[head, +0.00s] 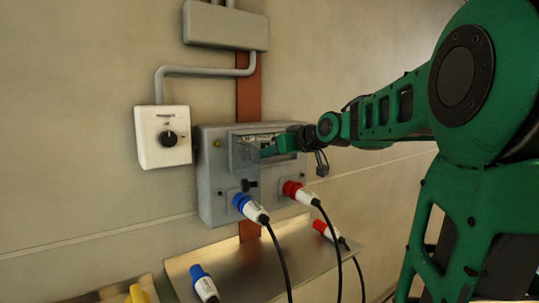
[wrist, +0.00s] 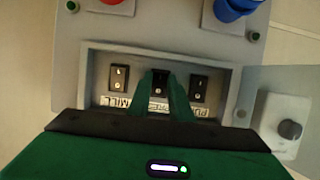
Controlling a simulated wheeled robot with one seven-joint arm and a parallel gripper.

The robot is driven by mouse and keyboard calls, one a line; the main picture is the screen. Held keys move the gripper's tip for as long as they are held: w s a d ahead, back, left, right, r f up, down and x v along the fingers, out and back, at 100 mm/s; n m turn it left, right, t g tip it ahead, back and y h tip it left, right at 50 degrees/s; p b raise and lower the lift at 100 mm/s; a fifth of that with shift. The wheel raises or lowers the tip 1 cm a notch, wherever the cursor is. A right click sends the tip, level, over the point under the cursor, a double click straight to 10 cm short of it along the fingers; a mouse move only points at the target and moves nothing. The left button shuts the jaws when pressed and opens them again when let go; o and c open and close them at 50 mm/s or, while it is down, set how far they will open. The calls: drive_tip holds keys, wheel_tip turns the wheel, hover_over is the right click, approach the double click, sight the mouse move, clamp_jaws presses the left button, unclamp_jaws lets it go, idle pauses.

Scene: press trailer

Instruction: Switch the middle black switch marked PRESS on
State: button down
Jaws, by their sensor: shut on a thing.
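The grey switch box (head: 212,205) hangs on the wall in the head view, and my green gripper (head: 266,151) reaches into its window from the right. In the wrist view, which shows the box upside down, the recess holds a row of three black rocker switches. The middle black switch (wrist: 160,82) sits between the fingertips of my gripper (wrist: 160,77), which are shut on it. My fingers partly hide it and the label below it. The left switch (wrist: 118,76) and right switch (wrist: 199,88) stand clear of the fingers. I cannot tell the middle rocker's position.
A blue plug (head: 242,203) and a red plug (head: 292,190) with hanging cables sit below. A white box with a black knob (head: 169,138) is on the wall at left. A metal shelf (head: 290,242) is underneath.

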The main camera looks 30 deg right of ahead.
drive_tip(key=shift+a+f+t, duration=0.1)
drive_tip(key=shift+f+t, duration=0.15)
drive_tip(key=shift+t, duration=0.4)
drive_tip(key=shift+f+t, duration=0.2)
drive_tip(key=shift+t, duration=0.45)
drive_tip(key=c, duration=1.6)
unclamp_jaws()
drive_tip(key=shift+s+r, duration=0.1)
drive_tip(key=s, duration=0.7)
drive_tip(key=s+r, duration=0.1)
drive_tip(key=s, duration=0.2)
drive_tip(key=shift+s+d+r, duration=0.1)
drive_tip(key=shift+s+d, duration=0.05)
drive_tip(key=shift+d, duration=0.05)
